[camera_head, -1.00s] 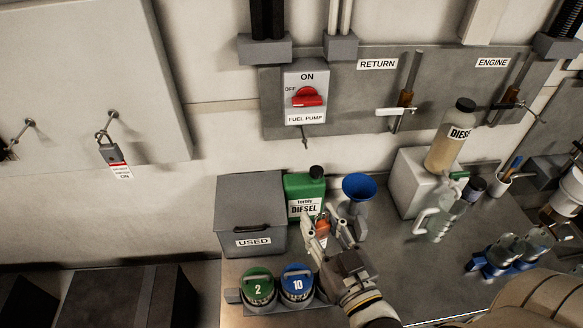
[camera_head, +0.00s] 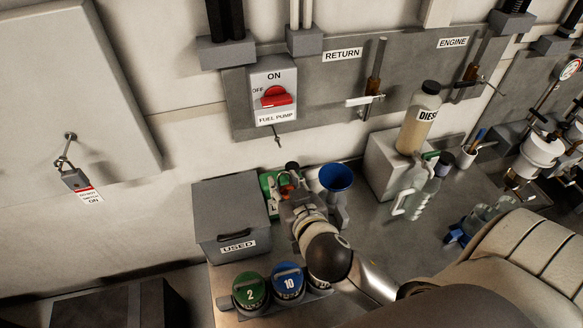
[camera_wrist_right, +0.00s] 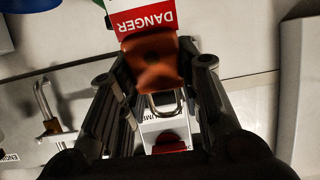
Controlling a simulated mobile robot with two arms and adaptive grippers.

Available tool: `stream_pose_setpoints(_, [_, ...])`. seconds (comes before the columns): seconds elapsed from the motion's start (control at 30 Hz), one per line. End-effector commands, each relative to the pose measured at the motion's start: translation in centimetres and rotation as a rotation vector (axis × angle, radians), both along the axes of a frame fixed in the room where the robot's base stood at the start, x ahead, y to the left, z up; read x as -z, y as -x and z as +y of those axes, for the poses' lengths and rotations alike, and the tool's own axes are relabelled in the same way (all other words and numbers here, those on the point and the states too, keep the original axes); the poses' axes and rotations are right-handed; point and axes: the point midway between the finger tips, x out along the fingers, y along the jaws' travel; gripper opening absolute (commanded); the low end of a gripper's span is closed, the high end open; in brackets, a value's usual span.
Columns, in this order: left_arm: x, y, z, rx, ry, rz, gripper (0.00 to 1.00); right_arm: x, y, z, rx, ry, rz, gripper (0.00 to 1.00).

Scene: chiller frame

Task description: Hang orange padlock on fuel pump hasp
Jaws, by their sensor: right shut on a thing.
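The orange padlock (camera_wrist_right: 155,62) is between the fingers of my right gripper (camera_wrist_right: 157,75) in the right wrist view. Its metal shackle (camera_wrist_right: 166,106) points toward the fuel pump box, and a red and white DANGER tag (camera_wrist_right: 145,18) hangs at its other end. In the head view my right gripper (camera_head: 284,186) is in front of the green diesel can, with a bit of orange showing. The fuel pump switch box (camera_head: 274,92) is on the wall above, its red knob turned level. The small hasp (camera_head: 278,140) hangs below it, apart from the padlock. My left gripper is out of view.
A grey USED bin (camera_head: 232,206) and a blue funnel (camera_head: 336,178) flank the green diesel can (camera_head: 268,194). Round caps 2 and 10 (camera_head: 288,280) stand in front. A grey tagged padlock (camera_head: 75,180) hangs at left. The wall below the switch is clear.

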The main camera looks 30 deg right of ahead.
Motion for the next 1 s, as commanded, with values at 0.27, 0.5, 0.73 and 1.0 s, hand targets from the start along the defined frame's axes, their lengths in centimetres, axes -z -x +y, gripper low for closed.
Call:
stream_pose_setpoints(0.27, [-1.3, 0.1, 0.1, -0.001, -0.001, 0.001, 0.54, -1.4, -0.5, -1.7, 0.072, -0.011, 0.047, 0.0])
stream_pose_setpoints(0.5, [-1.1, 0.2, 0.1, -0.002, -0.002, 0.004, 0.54, -1.3, -1.3, -2.0, 0.076, -0.011, 0.05, 0.0])
stream_pose_setpoints(0.73, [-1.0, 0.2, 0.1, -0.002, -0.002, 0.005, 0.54, -1.2, -2.6, -2.3, 0.076, -0.012, 0.049, 0.0])
stream_pose_setpoints(1.0, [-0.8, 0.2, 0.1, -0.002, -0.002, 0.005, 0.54, -1.0, -4.2, -2.7, 0.075, -0.011, 0.049, 0.0])
